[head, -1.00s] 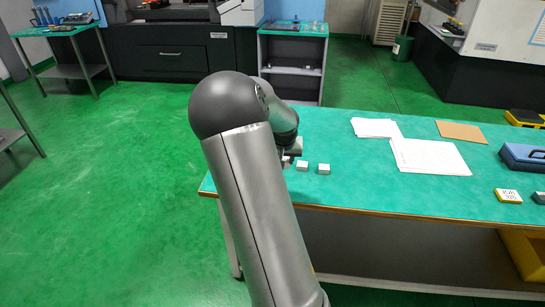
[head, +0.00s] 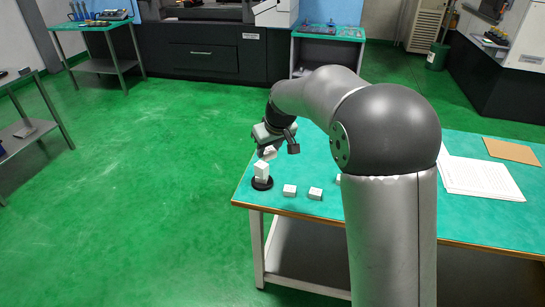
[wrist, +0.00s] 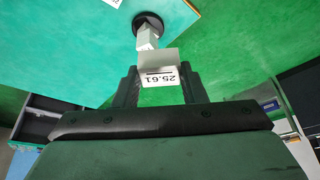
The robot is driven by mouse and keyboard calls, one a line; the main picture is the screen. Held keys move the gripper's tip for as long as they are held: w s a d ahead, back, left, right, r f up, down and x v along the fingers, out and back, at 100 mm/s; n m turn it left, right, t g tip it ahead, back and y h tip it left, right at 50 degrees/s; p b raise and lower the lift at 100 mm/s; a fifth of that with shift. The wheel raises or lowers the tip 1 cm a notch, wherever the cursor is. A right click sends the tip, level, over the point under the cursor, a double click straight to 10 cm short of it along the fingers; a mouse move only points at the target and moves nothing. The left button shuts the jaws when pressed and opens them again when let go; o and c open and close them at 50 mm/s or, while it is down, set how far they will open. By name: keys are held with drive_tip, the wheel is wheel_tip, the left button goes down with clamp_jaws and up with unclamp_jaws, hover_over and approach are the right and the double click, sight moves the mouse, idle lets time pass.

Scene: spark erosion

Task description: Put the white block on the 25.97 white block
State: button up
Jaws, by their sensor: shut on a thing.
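My gripper (head: 277,148) is shut on a white block (head: 269,153), held in the air at the table's left end. In the wrist view the held block (wrist: 159,63) sits between the fingers, with a printed label reading 25.61. Just below it in the head view, white block material (head: 262,171) stands on a round black base (head: 263,184). It also shows beyond the held block in the wrist view (wrist: 147,37); I cannot tell whether it is one block or two. No 25.97 label is readable. A small gap seems to separate the held block from it.
Two white blocks, one (head: 289,190) and another (head: 315,194), lie on the green table (head: 470,220) right of the base. Another white piece (head: 339,180) is partly hidden by my arm. Papers (head: 480,178) lie farther right. The table's left edge is close to the base.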

drive_tip(key=w+a+f+p, duration=0.1)
drive_tip(key=w+f, duration=0.1)
drive_tip(key=w, duration=0.3)
drive_tip(key=p, duration=0.2)
hover_over(260, 163)
drive_tip(key=s+d, duration=0.1)
drive_tip(key=s, duration=0.1)
drive_tip(key=f, duration=0.5)
drive_tip(key=shift+w+f, duration=0.25)
drive_tip(key=shift+f, duration=0.05)
drive_tip(key=shift+w+f, duration=0.15)
drive_tip(key=shift+f, duration=0.9)
drive_tip(key=shift+w+f, duration=0.1)
drive_tip(key=shift+f, duration=0.9)
drive_tip(key=o, duration=1.1)
drive_tip(key=shift+r+p, duration=0.25)
drive_tip(key=shift+p, duration=0.2)
drive_tip(key=b+v, duration=0.2)
drive_tip(key=v, duration=1)
drive_tip(key=shift+s+f, duration=0.1)
